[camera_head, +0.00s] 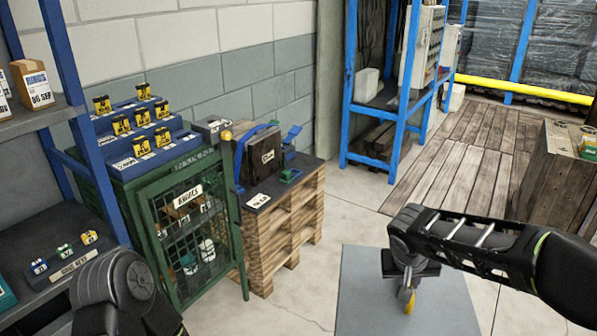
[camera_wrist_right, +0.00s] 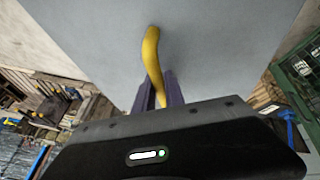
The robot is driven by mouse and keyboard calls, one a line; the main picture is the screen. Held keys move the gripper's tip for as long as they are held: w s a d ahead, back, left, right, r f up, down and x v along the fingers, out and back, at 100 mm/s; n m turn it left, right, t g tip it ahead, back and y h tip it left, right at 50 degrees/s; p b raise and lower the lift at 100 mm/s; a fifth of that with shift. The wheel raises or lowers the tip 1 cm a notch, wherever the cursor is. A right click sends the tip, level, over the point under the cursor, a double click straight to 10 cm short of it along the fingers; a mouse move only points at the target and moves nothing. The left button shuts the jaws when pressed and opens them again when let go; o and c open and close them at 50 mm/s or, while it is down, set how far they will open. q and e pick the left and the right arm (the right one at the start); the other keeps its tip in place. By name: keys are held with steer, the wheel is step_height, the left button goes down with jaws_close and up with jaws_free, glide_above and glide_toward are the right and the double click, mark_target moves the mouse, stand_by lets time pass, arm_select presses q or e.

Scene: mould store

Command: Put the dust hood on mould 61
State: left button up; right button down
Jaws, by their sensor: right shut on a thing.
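My right gripper (camera_head: 410,298) is shut on the yellow handle of what I take to be the dust hood. The yellow handle (camera_wrist_right: 152,62) rises between the fingers in the wrist view. The hood appears as a broad, flat grey top (camera_head: 365,290), cut off by the lower edge; its sides are hidden. Its grey top (camera_wrist_right: 220,40) also fills the wrist view. A dark block-like mould (camera_head: 262,160) with a white label stands to the left, uncovered, on a wooden pallet stand. A plate (camera_head: 258,200) is at its front; its number is too small to read surely. My left gripper is out of view.
A green mesh cabinet (camera_head: 185,235) stands left of the pallet stand (camera_head: 285,235), with yellow-black items on blue steps above. A blue rack (camera_head: 375,140) stands behind, and a wooden crate (camera_head: 555,180) at right. Open concrete floor (camera_head: 330,225) lies between hood and stand.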

mark_target(352, 305)
steer(key=s+a+f, duration=0.1)
steer(key=a, duration=0.3)
steer(key=s+a+f, duration=0.1)
steer(key=a+f, duration=0.1)
steer(key=a, duration=0.2)
steer(key=s+a+f, duration=0.1)
steer(key=s+a, duration=0.1)
steer(key=a, duration=0.2)
steer(key=shift+a+f, duration=0.1)
steer(key=shift+f, duration=0.25)
